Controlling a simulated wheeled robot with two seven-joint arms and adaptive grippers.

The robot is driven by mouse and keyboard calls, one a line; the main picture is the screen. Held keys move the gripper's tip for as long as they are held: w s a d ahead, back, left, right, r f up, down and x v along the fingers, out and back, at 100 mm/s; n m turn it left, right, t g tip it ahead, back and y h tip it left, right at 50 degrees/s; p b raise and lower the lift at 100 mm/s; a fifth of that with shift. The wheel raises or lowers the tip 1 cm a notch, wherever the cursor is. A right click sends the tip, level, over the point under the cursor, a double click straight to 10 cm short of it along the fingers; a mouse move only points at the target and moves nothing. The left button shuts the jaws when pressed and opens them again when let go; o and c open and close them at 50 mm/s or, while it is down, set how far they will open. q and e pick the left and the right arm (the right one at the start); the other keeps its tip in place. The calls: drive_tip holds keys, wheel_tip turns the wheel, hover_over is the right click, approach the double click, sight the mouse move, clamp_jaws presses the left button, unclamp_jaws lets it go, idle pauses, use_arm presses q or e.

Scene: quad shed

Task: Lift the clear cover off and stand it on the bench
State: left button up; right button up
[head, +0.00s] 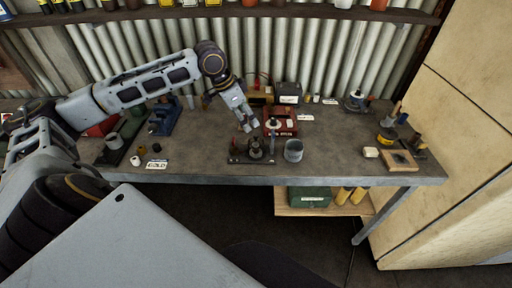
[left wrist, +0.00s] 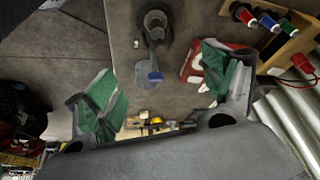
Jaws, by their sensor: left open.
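My left gripper (head: 243,118) is above the middle of the bench (head: 210,165). In the left wrist view its two green-padded fingers (left wrist: 168,98) are spread wide with nothing between them. Below it in the head view stands a dark device on a base (head: 254,150). A grey, see-through-looking cylinder (head: 293,150) stands just right of the device, apart from it. I cannot tell for certain which thing is the clear cover. A dark round piece (left wrist: 155,22) shows beyond the fingertips in the left wrist view. My right gripper is not in view.
A rack with coloured handles (left wrist: 270,28) is near the corrugated wall (head: 320,60). Bare bench shows right of the cylinder.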

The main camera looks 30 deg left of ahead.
sight(255, 135)
use_arm(q)
drive_tip(key=x, duration=0.8)
drive_tip(key=shift+f, duration=0.1)
drive_tip(key=shift+w+f, duration=0.1)
drive_tip(key=shift+f, duration=0.1)
drive_tip(key=shift+a+p+x, duration=0.2)
drive_tip(key=shift+p+x, duration=0.25)
drive_tip(key=shift+x, duration=2.15)
drive_tip(key=shift+f, duration=0.15)
drive_tip(key=c, duration=1.1)
